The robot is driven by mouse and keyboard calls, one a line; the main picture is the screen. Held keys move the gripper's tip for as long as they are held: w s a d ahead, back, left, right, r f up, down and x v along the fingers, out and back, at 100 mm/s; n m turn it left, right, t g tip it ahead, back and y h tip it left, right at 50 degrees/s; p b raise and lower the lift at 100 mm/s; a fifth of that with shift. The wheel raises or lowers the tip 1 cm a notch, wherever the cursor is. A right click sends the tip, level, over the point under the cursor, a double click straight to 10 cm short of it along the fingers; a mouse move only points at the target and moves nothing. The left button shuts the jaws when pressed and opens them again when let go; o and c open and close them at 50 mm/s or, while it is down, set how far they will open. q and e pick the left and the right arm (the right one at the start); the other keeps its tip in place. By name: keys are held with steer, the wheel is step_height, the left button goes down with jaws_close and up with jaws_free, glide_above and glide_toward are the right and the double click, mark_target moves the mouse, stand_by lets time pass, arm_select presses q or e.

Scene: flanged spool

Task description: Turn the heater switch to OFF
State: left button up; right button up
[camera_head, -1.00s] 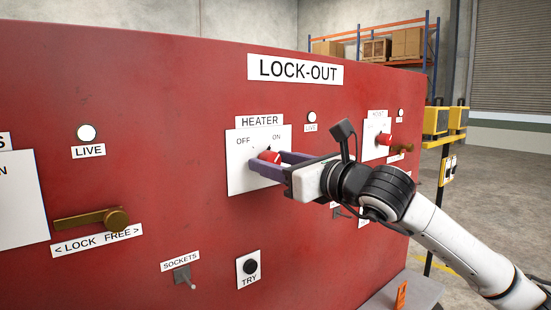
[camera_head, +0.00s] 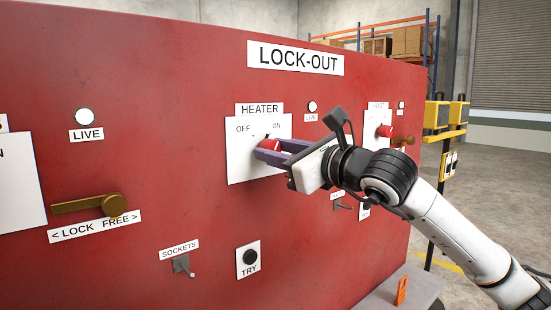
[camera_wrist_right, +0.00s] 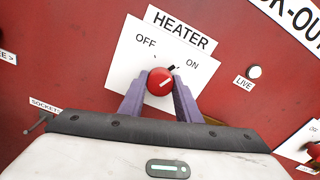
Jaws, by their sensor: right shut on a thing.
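The red heater switch knob (camera_head: 268,146) sits on a white plate (camera_head: 240,165) under the HEATER label (camera_head: 260,109), with OFF at the left and ON at the right. My right gripper (camera_head: 262,152) has its purple fingers closed around the knob, one on each side. In the right wrist view the knob (camera_wrist_right: 160,82) is between the fingertips. Its pale line slants up and right, toward the ON side. The fingers hide part of the knob in the head view. My left gripper is not in view.
A second red switch (camera_head: 385,131) is on the panel at the right, beside a brass lever. A brass lock lever (camera_head: 115,205), a TRY button (camera_head: 250,257) and a SOCKETS toggle (camera_head: 183,265) are on the red panel (camera_head: 160,130). An orange item (camera_head: 402,290) stands on a grey ledge.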

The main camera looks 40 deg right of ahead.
arm_select(q)
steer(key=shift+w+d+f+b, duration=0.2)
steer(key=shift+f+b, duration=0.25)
steer(key=shift+b, duration=0.25)
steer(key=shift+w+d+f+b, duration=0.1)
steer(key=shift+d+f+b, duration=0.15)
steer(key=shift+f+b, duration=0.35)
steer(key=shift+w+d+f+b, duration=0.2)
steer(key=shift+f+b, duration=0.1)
steer(key=shift+b, duration=0.55)
arm_select(e)
steer(key=shift+n, duration=6.6)
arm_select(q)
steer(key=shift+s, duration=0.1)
arm_select(e)
steer(key=shift+n, duration=0.3)
steer(key=o, duration=1.1)
steer(key=shift+c, duration=0.2)
